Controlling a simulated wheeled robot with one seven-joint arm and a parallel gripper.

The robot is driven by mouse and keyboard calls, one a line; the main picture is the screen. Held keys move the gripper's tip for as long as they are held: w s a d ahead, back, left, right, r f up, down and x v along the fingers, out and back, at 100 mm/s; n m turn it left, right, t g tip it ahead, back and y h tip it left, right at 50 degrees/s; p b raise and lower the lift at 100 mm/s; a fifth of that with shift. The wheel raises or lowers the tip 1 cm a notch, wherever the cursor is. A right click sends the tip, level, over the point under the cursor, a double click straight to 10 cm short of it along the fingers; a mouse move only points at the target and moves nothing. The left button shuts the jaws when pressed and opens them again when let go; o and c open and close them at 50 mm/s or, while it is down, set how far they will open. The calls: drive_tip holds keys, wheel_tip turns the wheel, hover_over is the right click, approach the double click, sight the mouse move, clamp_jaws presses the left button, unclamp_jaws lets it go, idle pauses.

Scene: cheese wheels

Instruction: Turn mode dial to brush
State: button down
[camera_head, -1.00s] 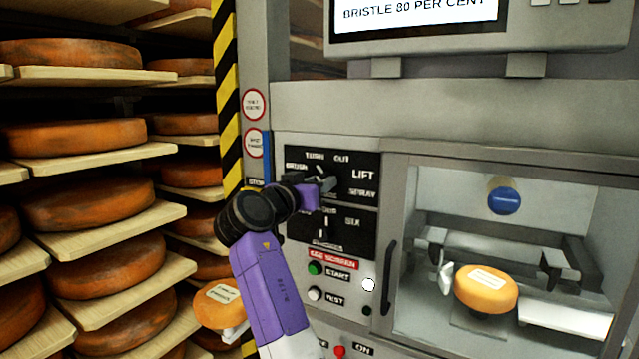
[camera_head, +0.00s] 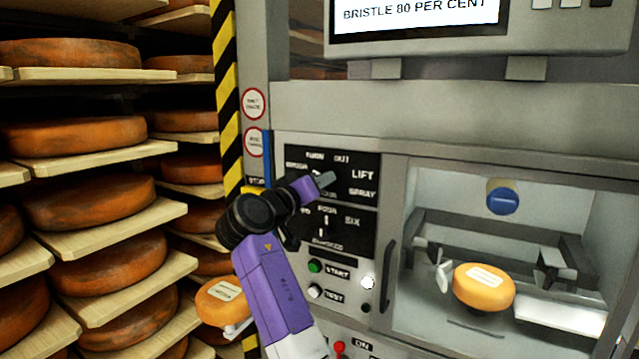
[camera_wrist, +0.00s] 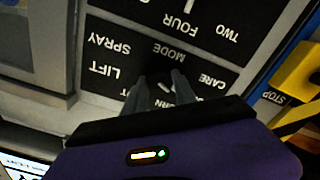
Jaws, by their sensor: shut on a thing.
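The mode dial (camera_wrist: 166,86) is on a black panel with white words around it. In the head view the panel (camera_head: 290,181) reads TURN, OUT, LIFT, SPRAY and, partly covered at the left, BRUSH. My gripper (camera_head: 326,180) is at this dial and hides most of it. In the wrist view, where the words are upside down, my gripper (camera_wrist: 160,88) has its two grey fingers on either side of the dial, shut on it. A pale mark shows between the fingers. Which word the dial points to cannot be told.
A second dial (camera_head: 326,225) sits just below. Green START (camera_head: 315,267) and white TEST (camera_head: 315,291) buttons are under it. A door handle (camera_head: 388,277) and a chamber with an orange cheese wheel (camera_head: 483,287) are to the right. Cheese shelves stand left.

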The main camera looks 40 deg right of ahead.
drive_tip(key=c, duration=1)
unclamp_jaws()
drive_tip(key=b+v, duration=0.2)
drive_tip(key=v, duration=0.5)
drive_tip(key=shift+s+a, duration=0.1)
drive_tip(key=shift+a, duration=0.3)
